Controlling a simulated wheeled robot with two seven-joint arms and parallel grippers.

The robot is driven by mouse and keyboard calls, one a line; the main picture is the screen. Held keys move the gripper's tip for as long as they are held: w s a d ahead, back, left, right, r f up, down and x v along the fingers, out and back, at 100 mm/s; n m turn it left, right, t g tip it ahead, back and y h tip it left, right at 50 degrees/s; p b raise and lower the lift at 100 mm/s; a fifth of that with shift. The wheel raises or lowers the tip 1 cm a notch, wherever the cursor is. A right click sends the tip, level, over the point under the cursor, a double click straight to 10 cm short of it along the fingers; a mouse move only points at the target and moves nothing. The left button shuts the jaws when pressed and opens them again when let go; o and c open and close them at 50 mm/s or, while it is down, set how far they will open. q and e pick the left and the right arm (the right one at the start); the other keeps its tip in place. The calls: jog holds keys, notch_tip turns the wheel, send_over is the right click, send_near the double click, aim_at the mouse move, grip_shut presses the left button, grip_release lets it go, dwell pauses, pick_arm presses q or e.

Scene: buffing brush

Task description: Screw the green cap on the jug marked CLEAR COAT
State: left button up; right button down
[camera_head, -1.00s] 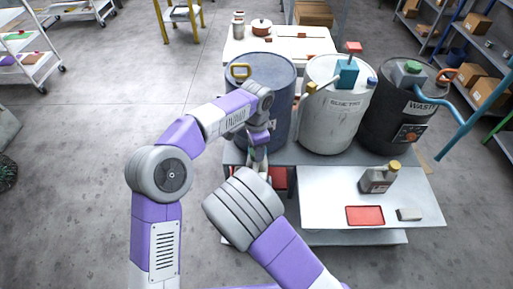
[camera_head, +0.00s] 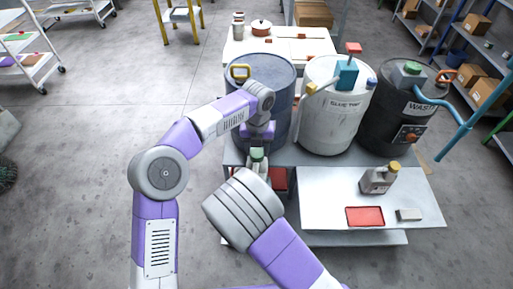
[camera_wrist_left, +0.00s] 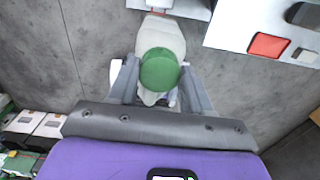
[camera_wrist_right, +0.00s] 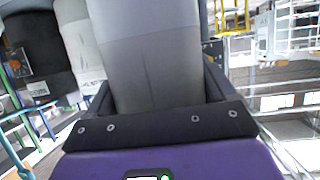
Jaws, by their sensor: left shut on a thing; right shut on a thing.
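The green cap (camera_wrist_left: 160,69) is between the fingers of my left gripper (camera_wrist_left: 158,82), which is shut on it. In the head view the cap (camera_head: 257,153) sits at the top of a pale grey jug (camera_head: 259,167). The jug (camera_wrist_left: 160,34) also shows behind the cap in the left wrist view. Whether the cap is seated or just above the neck cannot be told. My right gripper (camera_wrist_right: 158,98) is shut on the jug's grey body (camera_wrist_right: 152,50). In the head view my right arm hides that gripper and the lower jug. No jug label is readable.
Another grey jug with a yellow cap (camera_head: 378,180) stands on the light table (camera_head: 322,190), near a red tray (camera_head: 365,216) and a grey block (camera_head: 409,215). Blue (camera_head: 275,85), white (camera_head: 333,125) and black (camera_head: 395,115) drums stand behind. Open floor lies left.

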pick_arm(q)
jog(key=shift+r+m, duration=0.1)
jog(key=shift+m, duration=1)
jog(key=o, duration=1.1)
notch_tip(320, 180, up, 12)
jog(key=shift+f, duration=0.1)
